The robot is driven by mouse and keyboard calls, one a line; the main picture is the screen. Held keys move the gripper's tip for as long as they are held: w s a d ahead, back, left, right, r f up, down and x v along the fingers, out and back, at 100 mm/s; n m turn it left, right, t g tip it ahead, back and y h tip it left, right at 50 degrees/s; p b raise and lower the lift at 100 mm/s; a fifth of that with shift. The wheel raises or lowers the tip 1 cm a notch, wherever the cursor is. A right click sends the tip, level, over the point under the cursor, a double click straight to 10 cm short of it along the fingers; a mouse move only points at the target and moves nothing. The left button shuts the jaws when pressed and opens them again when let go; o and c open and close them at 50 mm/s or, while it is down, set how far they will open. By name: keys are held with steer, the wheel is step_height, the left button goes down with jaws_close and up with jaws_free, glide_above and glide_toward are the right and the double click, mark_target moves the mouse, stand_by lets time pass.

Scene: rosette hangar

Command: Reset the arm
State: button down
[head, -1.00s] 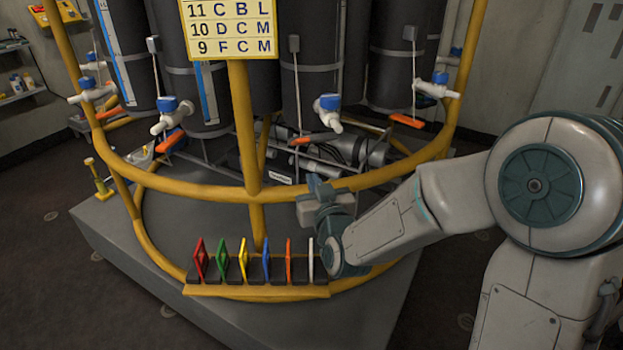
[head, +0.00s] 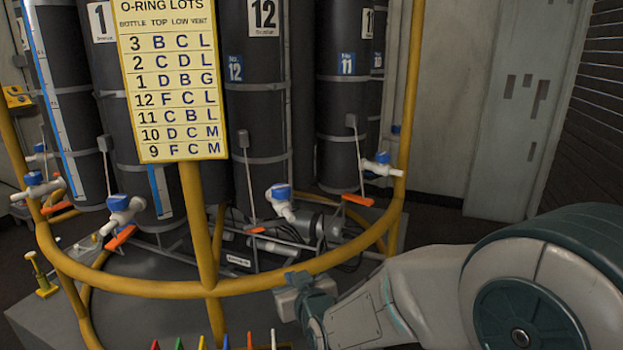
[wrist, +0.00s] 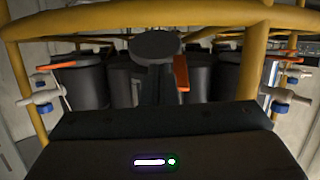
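My arm reaches in from the lower right in the head view, bent low. My gripper (head: 300,292) is just in front of the yellow lower ring rail, left of my wrist. Its fingers are small and partly merged in the head view, so I cannot tell if they are open or shut. In the wrist view a dark upright shape with a round top (wrist: 155,45) stands above the dark housing. I see nothing clearly held.
The yellow rail (head: 130,285) curves close around my gripper. Black bottles (head: 255,110) with blue-topped taps (head: 281,200) and orange levers (head: 357,200) stand behind it. A yellow lot chart (head: 170,85) hangs in front. Several coloured tags (head: 202,343) show at the bottom edge.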

steer(key=s+d+r+m+g+h+p, duration=0.2)
steer(key=s+d+r+g+p, duration=0.3)
steer(key=s+d, duration=0.5)
steer(key=s+d+r+m+g+h+p, duration=0.3)
steer(key=s+d+r+g+p, duration=0.2)
steer(key=s+d, duration=0.5)
steer(key=shift+s+d+r+m+g+h+p, duration=0.3)
steer(key=shift+s+r+g+h+p, duration=0.1)
steer(key=shift+s+r+p, duration=0.3)
steer(key=c, duration=2.1)
jaws_free()
steer(key=shift+c, duration=0.2)
